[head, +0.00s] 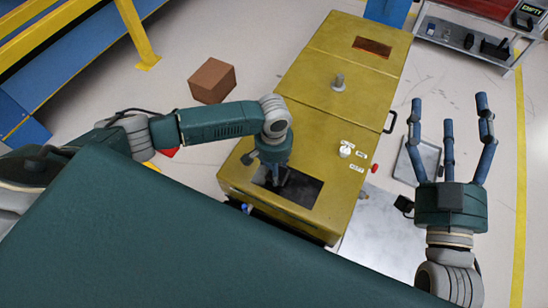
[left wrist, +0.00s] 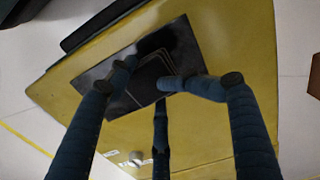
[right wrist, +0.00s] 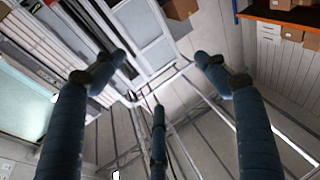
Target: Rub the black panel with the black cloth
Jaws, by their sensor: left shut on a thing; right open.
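The black panel (head: 307,191) is a dark rectangle set in the near end of the top of a yellow box (head: 335,120). In the left wrist view the black panel (left wrist: 187,55) shows around a folded black cloth (left wrist: 152,72). My left gripper (left wrist: 146,78) is shut on the cloth, low over the panel; I cannot tell how firmly the cloth touches it. In the head view my left gripper (head: 277,180) hides most of the cloth. My right gripper (head: 449,108) is open and empty, fingers spread, to the right of the yellow box.
A brown box (head: 211,81) lies on the floor to the left. A white knob (head: 345,150) and a grey knob (head: 339,82) stand up from the yellow box top. A grey cart (head: 470,38) stands at the back right. Floor around is mostly clear.

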